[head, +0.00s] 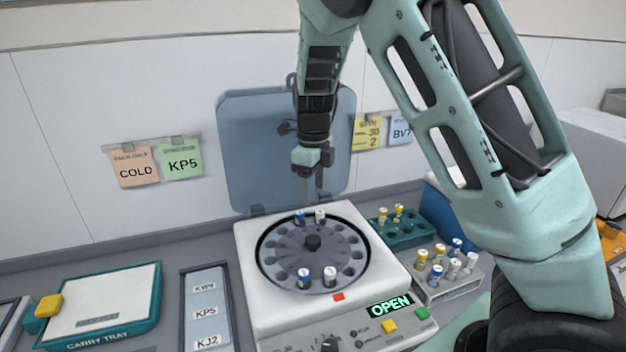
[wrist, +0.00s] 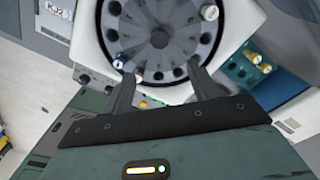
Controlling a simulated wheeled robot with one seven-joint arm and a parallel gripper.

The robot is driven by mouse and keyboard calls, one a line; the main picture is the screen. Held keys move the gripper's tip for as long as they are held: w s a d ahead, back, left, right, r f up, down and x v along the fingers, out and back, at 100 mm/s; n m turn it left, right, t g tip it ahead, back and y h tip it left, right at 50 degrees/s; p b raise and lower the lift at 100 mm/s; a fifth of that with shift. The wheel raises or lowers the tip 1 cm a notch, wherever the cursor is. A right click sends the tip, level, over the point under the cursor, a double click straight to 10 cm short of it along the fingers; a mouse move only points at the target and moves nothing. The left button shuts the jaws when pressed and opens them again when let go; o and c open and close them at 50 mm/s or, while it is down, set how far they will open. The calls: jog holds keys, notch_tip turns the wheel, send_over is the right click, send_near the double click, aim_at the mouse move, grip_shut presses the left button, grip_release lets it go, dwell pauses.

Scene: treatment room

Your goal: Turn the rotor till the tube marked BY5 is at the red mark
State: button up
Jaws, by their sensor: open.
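The round grey rotor (head: 312,244) sits in a white centrifuge (head: 252,262) with its lid up; it also shows in the wrist view (wrist: 180,38). Blue-capped (head: 304,278) and white-capped (head: 330,276) tubes stand at its near side. Another blue-capped (head: 300,217) and white-capped (head: 320,216) tube stand at its far side. I cannot read any tube's mark, so I cannot tell which is BY5. The red mark (head: 338,296) is on the housing's near rim. My gripper (head: 309,199) points down over the far side; in the wrist view its fingers (wrist: 163,84) are apart and empty.
The blue lid (head: 255,150) stands raised behind the gripper. A teal rack (head: 405,234) and a grey rack (head: 440,291) with capped tubes are at right. A carry tray (head: 110,305) and a label panel (head: 207,300) are at left. The display (head: 390,306) reads OPEN.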

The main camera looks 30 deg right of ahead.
jog(key=shift+r, duration=1.3)
